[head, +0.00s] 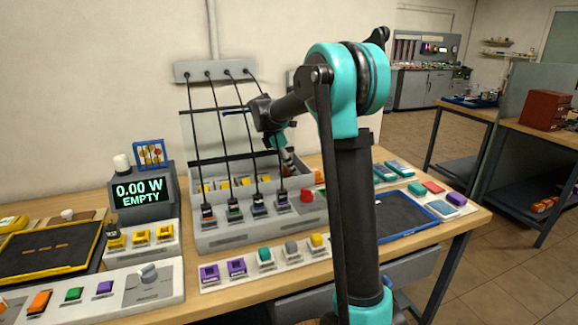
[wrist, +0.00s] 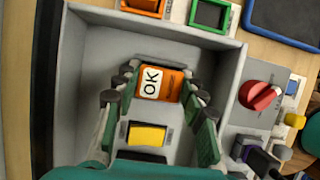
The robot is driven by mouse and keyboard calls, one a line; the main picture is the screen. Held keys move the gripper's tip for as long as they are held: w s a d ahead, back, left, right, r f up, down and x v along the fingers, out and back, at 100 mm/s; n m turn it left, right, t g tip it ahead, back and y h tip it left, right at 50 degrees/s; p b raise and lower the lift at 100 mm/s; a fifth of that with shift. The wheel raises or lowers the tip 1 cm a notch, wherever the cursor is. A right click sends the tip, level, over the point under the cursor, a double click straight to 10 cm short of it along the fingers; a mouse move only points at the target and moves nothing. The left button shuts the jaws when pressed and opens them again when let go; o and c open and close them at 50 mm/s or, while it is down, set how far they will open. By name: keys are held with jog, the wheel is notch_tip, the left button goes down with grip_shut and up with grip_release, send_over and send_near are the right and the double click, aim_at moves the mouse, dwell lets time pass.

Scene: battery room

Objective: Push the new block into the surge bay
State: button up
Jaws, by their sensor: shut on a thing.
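My gripper (wrist: 158,103) is shut on an orange block (wrist: 173,85) with a white OK label in the wrist view. One finger is on each side of it. The block is inside a grey walled bay (wrist: 103,50); I cannot tell whether it is seated or held above the floor. A yellow block (wrist: 147,134) sits just below it in the picture, between the fingers. In the head view my gripper (head: 288,160) reaches down at the right end of the grey housing (head: 215,241); the orange block cannot be made out there.
A red knob (wrist: 258,95) stands right of the bay's wall. Several black cables (head: 236,130) hang into plugs in front of the bay. A display (head: 140,192) reads 0.00 W EMPTY. A blue-edged mat (head: 408,217) lies to the right.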

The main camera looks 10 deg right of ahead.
jog(key=shift+f, duration=0.25)
jog(key=o, duration=0.9)
jog(key=shift+o, duration=0.2)
jog(key=v, duration=1.1)
jog(key=shift+s, duration=0.15)
